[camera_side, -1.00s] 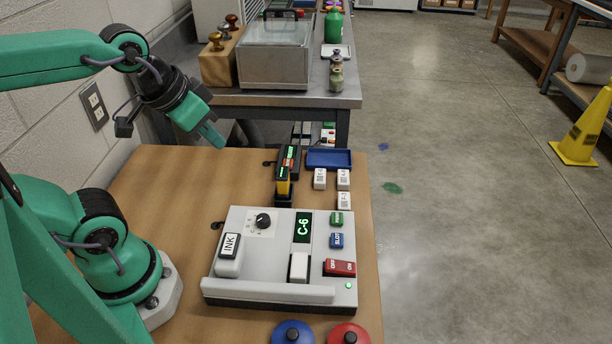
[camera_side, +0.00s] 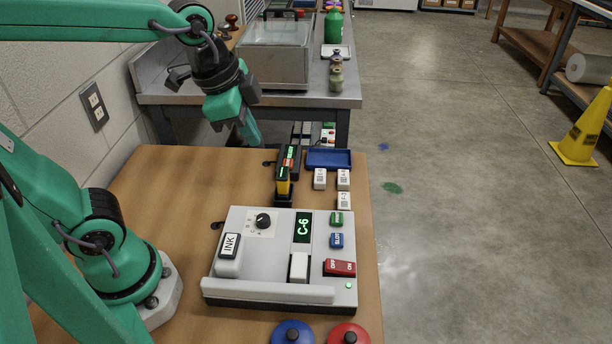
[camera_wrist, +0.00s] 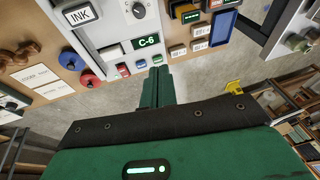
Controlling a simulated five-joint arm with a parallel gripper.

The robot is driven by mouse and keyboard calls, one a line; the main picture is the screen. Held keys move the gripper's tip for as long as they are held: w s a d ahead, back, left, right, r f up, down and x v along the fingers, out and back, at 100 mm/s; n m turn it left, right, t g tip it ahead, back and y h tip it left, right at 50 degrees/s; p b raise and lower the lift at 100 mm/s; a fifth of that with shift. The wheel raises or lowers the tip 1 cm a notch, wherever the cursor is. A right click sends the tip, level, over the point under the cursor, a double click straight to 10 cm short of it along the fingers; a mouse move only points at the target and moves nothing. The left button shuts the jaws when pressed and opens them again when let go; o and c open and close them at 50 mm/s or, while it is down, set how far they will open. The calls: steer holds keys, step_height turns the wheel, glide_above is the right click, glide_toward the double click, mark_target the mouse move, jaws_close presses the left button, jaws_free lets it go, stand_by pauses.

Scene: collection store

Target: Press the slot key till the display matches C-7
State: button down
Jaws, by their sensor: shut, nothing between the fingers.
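A light grey stamping machine (camera_side: 262,288) sits on the wooden table. Its display (camera_side: 303,227) reads C-6 in green, and the same display shows in the wrist view (camera_wrist: 146,42). Below and right of the display are a green key (camera_side: 337,218), a blue key marked SLOT (camera_side: 336,241) and a red OFF/ON switch (camera_side: 340,268). A small green light (camera_side: 349,285) is lit. My gripper (camera_side: 252,136) is shut and empty, in the air above the table's far edge, behind the machine and apart from the keys. Its fingers show in the wrist view (camera_wrist: 157,82).
A dark holder with yellow parts (camera_side: 283,188), a blue tray (camera_side: 329,159) and several white blocks (camera_side: 320,179) stand behind the machine.

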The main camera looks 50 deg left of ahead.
steer(key=w+d+f+m+g, duration=0.1)
steer(key=w+d+m+g, duration=0.1)
steer(key=w+d+m, duration=0.45)
steer(key=m+g, duration=0.2)
steer(key=m, duration=1)
glide_above(336, 239)
steer(key=shift+y, duration=0.3)
steer(key=shift+w+f, duration=0.1)
steer(key=shift+f, duration=2.4)
steer(key=shift+f, duration=0.2)
step_height(336, 239, down, 14)
steer(key=shift+r, duration=0.2)
steer(key=shift+f, duration=1.15)
steer(key=shift+r, duration=0.1)
step_height(336, 239, up, 15)
steer(key=shift+w+f, duration=0.15)
steer(key=shift+f, duration=0.05)
